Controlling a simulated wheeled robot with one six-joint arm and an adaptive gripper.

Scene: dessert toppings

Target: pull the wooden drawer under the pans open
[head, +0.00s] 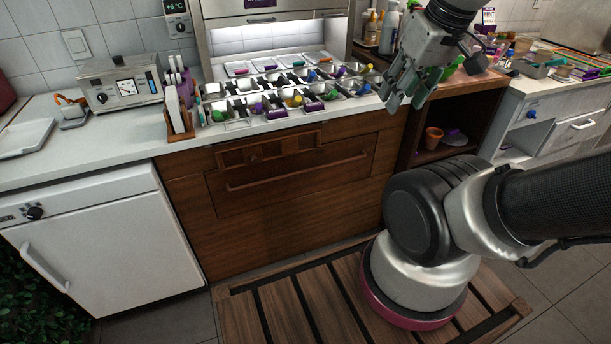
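The wooden drawer (290,190) is in the brown cabinet under the rows of small topping pans (285,92). Its front looks flush with the cabinet, so it appears closed. A long horizontal bar handle (298,172) runs across its front. A narrow wooden panel (268,148) with recesses sits just above the handle. My gripper (406,100) is at the upper right, pointing down. It is apart from the handle, higher and to the right of it. Its fingers look spread with nothing clearly held between them.
A white cabinet (100,250) with a handle stands at left. An open wooden shelf (450,155) with a terracotta pot (433,137) is right of the drawer. A slatted wooden mat (260,315) lies on the floor. The space before the drawer front looks clear; my arm is to its right.

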